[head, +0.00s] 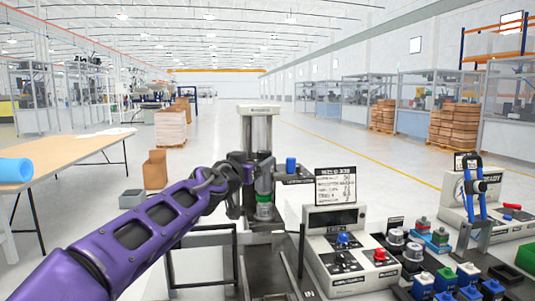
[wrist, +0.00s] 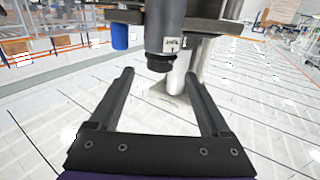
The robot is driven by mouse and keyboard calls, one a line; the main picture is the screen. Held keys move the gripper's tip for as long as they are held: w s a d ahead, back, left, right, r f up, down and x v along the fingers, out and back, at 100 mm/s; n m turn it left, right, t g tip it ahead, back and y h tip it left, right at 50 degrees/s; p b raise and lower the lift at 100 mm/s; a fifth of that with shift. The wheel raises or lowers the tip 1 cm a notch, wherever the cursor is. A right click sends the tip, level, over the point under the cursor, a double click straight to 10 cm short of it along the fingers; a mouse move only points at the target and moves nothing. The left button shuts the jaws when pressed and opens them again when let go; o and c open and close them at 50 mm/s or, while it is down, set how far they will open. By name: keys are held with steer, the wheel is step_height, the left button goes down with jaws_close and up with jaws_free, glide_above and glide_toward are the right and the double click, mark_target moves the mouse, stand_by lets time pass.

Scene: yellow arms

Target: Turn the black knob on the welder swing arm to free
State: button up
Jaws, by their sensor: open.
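The welder (head: 260,128) stands ahead of me, with a pale column and a dark swing arm (wrist: 205,22). A dark grey cylinder (wrist: 165,22) hangs from the arm and carries a small label. A black round piece (wrist: 160,63), seemingly the knob, sits at its lower end; its setting is not readable. My gripper (wrist: 159,74) is open and empty. Its two fingers point toward the black piece, which shows between the fingertips without visible contact. In the head view my gripper (head: 243,185) is beside the welder, its fingers partly hidden.
A blue cylinder (wrist: 120,37) hangs left of the knob; a blue part (head: 291,164) also shows in the head view. A control box (head: 340,240) with buttons stands right of the welder. A blue-armed device (head: 475,190) is farther right. A wooden table (head: 75,150) is left.

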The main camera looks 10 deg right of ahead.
mark_target(268, 152)
steer(key=x, duration=1)
steer(key=shift+p, duration=0.3)
jaws_close()
